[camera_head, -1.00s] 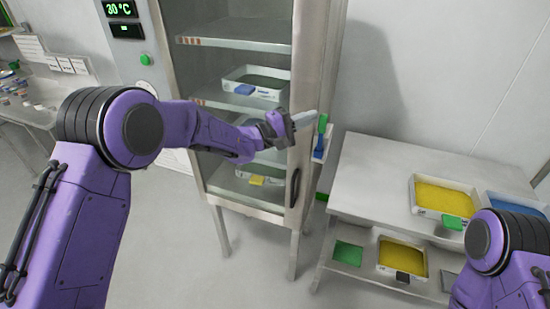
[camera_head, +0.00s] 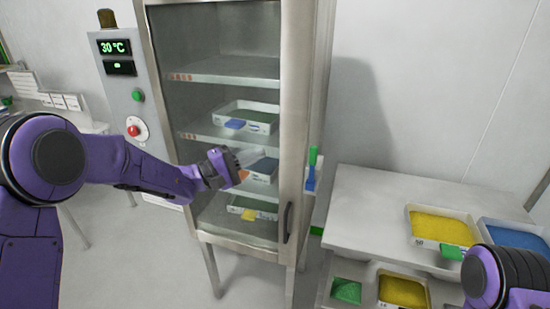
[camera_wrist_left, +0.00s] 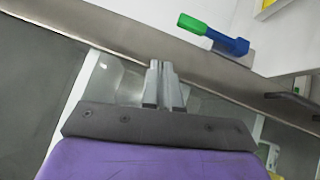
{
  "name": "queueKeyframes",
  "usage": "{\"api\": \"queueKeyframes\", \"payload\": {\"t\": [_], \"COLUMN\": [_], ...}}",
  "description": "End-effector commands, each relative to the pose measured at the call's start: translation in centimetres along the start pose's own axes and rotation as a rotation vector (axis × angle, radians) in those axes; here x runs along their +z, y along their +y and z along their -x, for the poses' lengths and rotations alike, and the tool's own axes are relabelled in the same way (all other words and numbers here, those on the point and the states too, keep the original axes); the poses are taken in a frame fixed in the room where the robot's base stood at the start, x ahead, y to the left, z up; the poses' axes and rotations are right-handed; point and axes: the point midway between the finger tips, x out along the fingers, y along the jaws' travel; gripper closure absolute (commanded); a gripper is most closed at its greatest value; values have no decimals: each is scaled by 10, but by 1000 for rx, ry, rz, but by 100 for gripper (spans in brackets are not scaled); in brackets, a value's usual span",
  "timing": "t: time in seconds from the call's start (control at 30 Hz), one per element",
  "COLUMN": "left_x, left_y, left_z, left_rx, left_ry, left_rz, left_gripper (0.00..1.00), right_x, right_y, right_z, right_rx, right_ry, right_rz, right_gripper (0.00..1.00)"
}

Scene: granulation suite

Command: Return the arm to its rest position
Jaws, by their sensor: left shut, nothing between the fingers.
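My left arm comes in from the left of the head view. Its left gripper (camera_head: 243,162) is in front of the cabinet's glass door, shut and empty. In the left wrist view the two fingers of the left gripper (camera_wrist_left: 163,85) are together with nothing between them. The drying cabinet (camera_head: 146,50) stands behind it, its door closed, with trays on its shelves. My right arm shows only in part at the lower right of the head view, and its gripper is out of the picture.
A green and blue handled tool (camera_head: 311,172) hangs at the cabinet's right side; it also shows in the left wrist view (camera_wrist_left: 225,40). A white table (camera_head: 370,205) at the right bears a tray of yellow granules (camera_head: 441,227) and a blue one (camera_head: 518,240). Floor shows below the cabinet.

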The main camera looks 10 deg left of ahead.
Motion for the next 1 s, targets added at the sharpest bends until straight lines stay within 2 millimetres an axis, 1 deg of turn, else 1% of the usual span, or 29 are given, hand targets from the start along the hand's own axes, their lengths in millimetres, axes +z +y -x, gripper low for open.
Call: {"api": "queueKeyframes", "payload": {"t": [0.03, 0.1, 0.2, 0.63, 0.67, 0.73, 0.77, 0.83, 0.87, 0.9, 0.93, 0.97, 1.0], "left_x": [0, 0, 0, 0, 0, -1, -4, -17, -23, -31, -36, -41, -45], "left_y": [0, 2, 3, 3, 3, 3, 4, 1, -5, -22, -45, -73, -107], "left_z": [6, 13, 17, 17, 17, 17, 18, 23, 27, 36, 46, 58, 75], "left_rx": [2, 1, 0, 0, -1, -3, 3, 13, 5, -33, -87, -161, -264], "left_ry": [0, 0, 0, -1, -1, 7, 28, 133, 199, 296, 369, 436, 506], "left_rz": [-1, -1, 0, -8, -24, -127, -194, -372, -449, -542, -600, -651, -703], "left_gripper": [100, 100, 100, 100, 100, 100, 100, 100, 100, 100, 100, 100, 100], "right_x": [2, 2, 2, 2, 2, 2, 2, 2, 2, 3, 4, 5, 6], "right_y": [0, 0, 0, 0, 0, 0, 0, 0, 0, -1, -1, -1, -1], "right_z": [-4, -5, -6, -5, -5, -5, -5, -5, -5, -7, -9, -12, -14], "right_rx": [0, 0, 0, 0, 0, 0, 0, 0, 0, 0, 0, 0, 0], "right_ry": [0, 0, 0, 1, 0, 0, 0, 0, 0, 0, 0, 1, 0], "right_rz": [0, 0, 0, -1, -1, -1, -1, 0, 0, 0, -1, -1, 0], "right_gripper": [57, 57, 57, 57, 57, 57, 57, 57, 57, 57, 57, 57, 57]}}
